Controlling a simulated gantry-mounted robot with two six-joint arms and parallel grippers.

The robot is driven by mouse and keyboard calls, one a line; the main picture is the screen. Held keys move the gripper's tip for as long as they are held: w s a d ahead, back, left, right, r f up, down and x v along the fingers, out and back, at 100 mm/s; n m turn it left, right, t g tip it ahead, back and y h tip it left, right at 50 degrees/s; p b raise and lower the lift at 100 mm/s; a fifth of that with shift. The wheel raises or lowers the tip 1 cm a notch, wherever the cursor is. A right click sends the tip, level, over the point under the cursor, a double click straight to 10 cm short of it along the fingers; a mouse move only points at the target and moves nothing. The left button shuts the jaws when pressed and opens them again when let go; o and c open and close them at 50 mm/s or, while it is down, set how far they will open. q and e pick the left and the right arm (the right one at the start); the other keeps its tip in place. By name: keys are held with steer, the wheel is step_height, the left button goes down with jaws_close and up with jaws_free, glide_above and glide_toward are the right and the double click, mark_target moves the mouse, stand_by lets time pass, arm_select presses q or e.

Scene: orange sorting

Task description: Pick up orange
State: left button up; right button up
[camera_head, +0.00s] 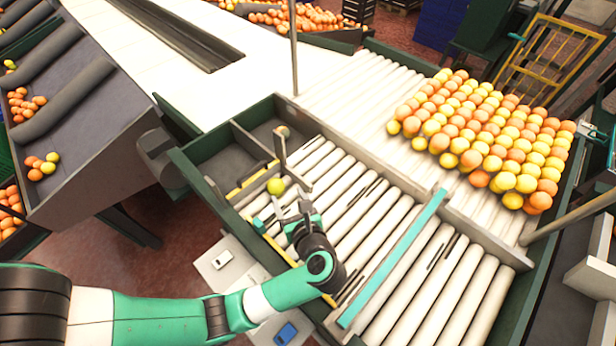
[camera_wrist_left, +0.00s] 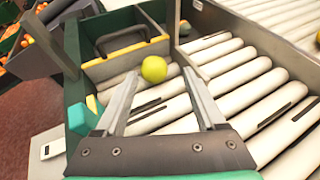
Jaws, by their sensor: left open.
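A yellow-green fruit (camera_head: 275,186) rests at the left end of the roller bed, near a yellow-edged divider. It also shows in the left wrist view (camera_wrist_left: 154,69), beyond the fingertips and lined up with the gap between them. My left gripper (camera_head: 286,203) is open and empty just in front of the fruit, apart from it. Its two fingers spread to either side in the wrist view (camera_wrist_left: 160,82). My right gripper cannot be made out.
A large block of orange and yellow fruit (camera_head: 490,140) lies on the rollers at the right. A low wall (camera_head: 462,222) and a teal strip (camera_head: 395,258) cross the roller bed. Rollers right of the gripper are bare.

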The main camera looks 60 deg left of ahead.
mark_target(277, 187)
arm_select(q)
steer(key=shift+s+d+f, duration=0.2)
steer(key=shift+s+f, duration=0.15)
steer(key=shift+f, duration=0.1)
steer(key=shift+s+d+f, duration=0.15)
steer(key=shift+s+f, duration=0.2)
steer(key=shift+f, duration=0.1)
steer(key=shift+s+d, duration=0.2)
steer(key=shift+w+a+r, duration=0.15)
steer(key=shift+a, duration=0.1)
steer(key=x, duration=1.1)
steer(key=shift+a+f, duration=0.15)
steer(key=shift+f, duration=0.05)
steer(key=c, duration=1)
steer(key=shift+c, duration=0.2)
arm_select(e)
steer(key=shift+s+d+f+y, duration=0.2)
steer(key=shift+s+f+y, duration=0.05)
steer(key=shift+s+y, duration=0.1)
arm_select(q)
steer(key=shift+r+p, duration=0.15)
steer(key=shift+p, duration=0.15)
